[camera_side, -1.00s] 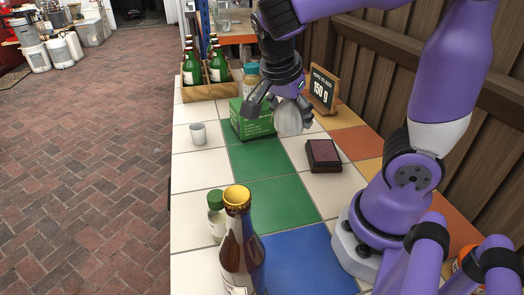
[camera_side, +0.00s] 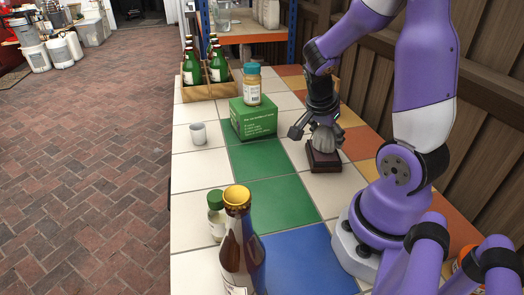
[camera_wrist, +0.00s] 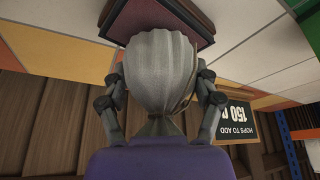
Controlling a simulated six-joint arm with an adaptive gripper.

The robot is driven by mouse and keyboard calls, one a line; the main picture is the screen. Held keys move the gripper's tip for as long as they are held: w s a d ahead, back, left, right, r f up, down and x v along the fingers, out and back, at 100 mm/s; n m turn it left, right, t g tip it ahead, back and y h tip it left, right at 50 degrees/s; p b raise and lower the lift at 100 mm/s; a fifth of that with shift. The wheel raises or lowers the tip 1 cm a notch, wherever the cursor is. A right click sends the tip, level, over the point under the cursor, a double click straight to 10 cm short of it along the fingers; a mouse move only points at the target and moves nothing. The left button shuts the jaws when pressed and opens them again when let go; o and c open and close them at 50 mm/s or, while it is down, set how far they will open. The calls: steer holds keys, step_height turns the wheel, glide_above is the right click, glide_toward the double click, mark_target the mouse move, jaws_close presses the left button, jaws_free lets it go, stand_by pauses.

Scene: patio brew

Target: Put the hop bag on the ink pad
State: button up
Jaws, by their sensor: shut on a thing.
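The hop bag (camera_side: 323,140) is a pale grey cloth sack, held in my gripper (camera_side: 313,130). It also fills the middle of the wrist view (camera_wrist: 160,70), between the two fingers. The ink pad (camera_side: 324,161) is a dark box with a dull red top, on the tiled table. In the side view the bag is right over the pad, its lower end at or very near the top; I cannot tell whether they touch. In the wrist view the ink pad (camera_wrist: 190,14) shows behind the bag, which hides part of it.
A green box (camera_side: 253,122) with a jar (camera_side: 252,85) on it stands left of my gripper. The chalkboard sign (camera_wrist: 236,120) shows in the wrist view. The green tiles in the middle are clear.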

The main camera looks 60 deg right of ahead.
steer(key=shift+f, duration=0.25)
steer(key=o, duration=0.9)
steer(key=shift+f, duration=0.1)
steer(key=v, duration=1.2)
steer(key=a+n+t+y, duration=0.1)
steer(key=a+n+t, duration=0.1)
steer(key=a+n, duration=0.3)
steer(key=w+a+r+n+t+y, duration=0.1)
steer(key=a+n+t+y, duration=0.1)
steer(key=a+n, duration=0.3)
steer(key=w+a+r+n+t+y, duration=0.1)
steer(key=a+n, duration=0.4)
steer(key=n, duration=0.6)
steer(key=shift+w+a+r+t, duration=0.1)
steer(key=shift+a+t, duration=0.2)
steer(key=shift+t, duration=0.6)
